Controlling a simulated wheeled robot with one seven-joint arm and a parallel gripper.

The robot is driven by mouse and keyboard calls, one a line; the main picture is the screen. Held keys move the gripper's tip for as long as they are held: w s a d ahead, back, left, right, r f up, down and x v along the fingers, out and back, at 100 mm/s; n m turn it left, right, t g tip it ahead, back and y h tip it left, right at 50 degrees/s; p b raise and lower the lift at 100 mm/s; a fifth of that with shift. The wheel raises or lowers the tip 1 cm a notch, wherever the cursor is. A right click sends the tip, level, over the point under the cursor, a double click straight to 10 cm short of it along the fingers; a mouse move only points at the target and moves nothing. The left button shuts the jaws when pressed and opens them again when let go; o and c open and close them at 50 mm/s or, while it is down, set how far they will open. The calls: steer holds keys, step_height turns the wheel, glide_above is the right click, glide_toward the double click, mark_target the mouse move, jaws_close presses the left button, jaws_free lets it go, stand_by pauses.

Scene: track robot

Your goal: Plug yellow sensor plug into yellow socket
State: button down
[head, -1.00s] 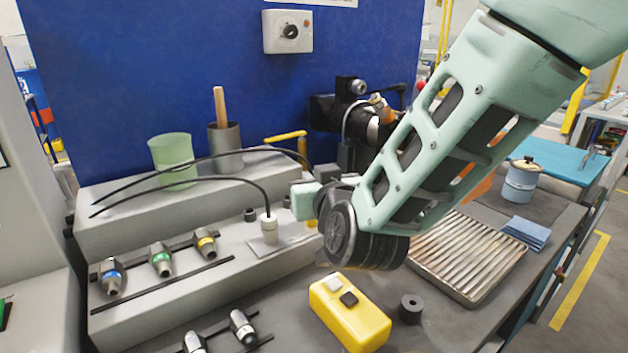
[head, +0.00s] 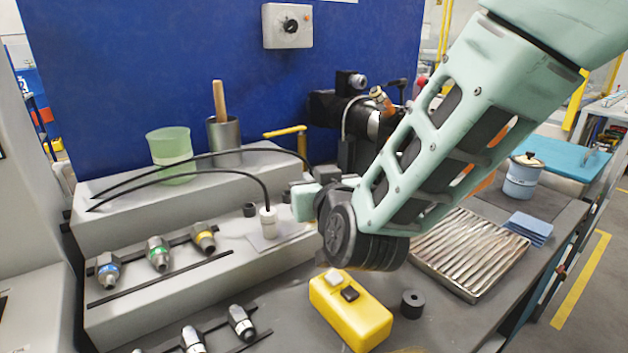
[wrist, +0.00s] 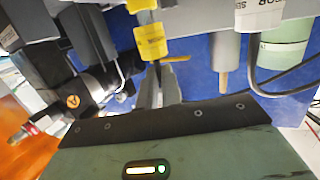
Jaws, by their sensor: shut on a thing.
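The yellow plug (wrist: 151,42) shows in the wrist view, a yellow body with small print. My gripper (wrist: 157,80) is shut on it, with the fingers just below it in the picture. A second yellow piece (wrist: 140,5) shows above it at the top edge; whether it belongs to the plug I cannot tell. In the head view my arm hides the fingertips and the plug. A yellow-ringed metal connector (head: 203,238), probably the yellow socket, sits on the grey step beside green-ringed (head: 157,253) and blue-ringed (head: 108,270) ones, left of my gripper.
A white sensor plug (head: 268,222) with a black cable stands upright left of my gripper. A green cup (head: 168,143) and a metal cup (head: 224,150) stand on the upper step. A yellow box (head: 350,320) and a ribbed tray (head: 470,250) lie on the bench.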

steer(key=shift+f+b, duration=0.5)
steer(key=shift+f, duration=0.15)
steer(key=c, duration=1.5)
jaws_free()
steer(key=b+v, duration=0.8)
steer(key=v, duration=0.9)
steer(key=shift+s, duration=0.25)
steer(key=shift+d, duration=0.1)
